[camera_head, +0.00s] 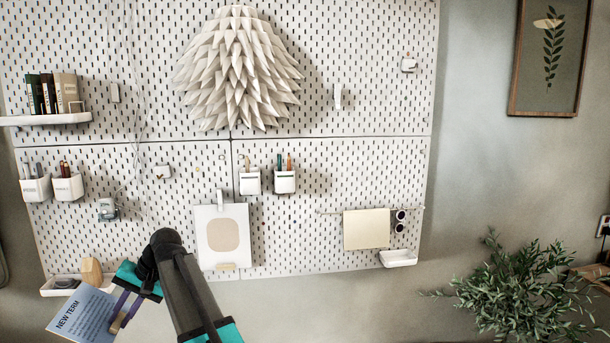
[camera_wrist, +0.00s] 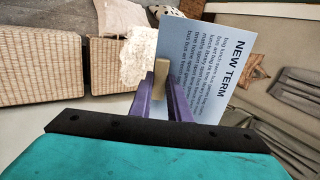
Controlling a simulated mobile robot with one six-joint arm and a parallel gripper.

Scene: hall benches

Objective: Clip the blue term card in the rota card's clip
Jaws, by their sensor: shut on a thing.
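The blue term card (camera_head: 82,316), printed NEW TERM, is held tilted at the lower left of the head view. In the wrist view the card (camera_wrist: 210,75) stands beyond my fingers. A white card with a beige square (camera_head: 222,232) hangs on the pegboard under a white clip (camera_head: 220,198), up and right of my gripper. No rota lettering is readable, so I cannot tell if it is the rota card.
A cream sheet (camera_head: 366,230) hangs on a rail at the right. White pen cups (camera_head: 250,182), a book shelf (camera_head: 48,120) and a low tray (camera_head: 397,259) are fixed to the pegboard. A leafy plant (camera_head: 525,295) stands lower right. The wrist view shows wicker baskets (camera_wrist: 40,60).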

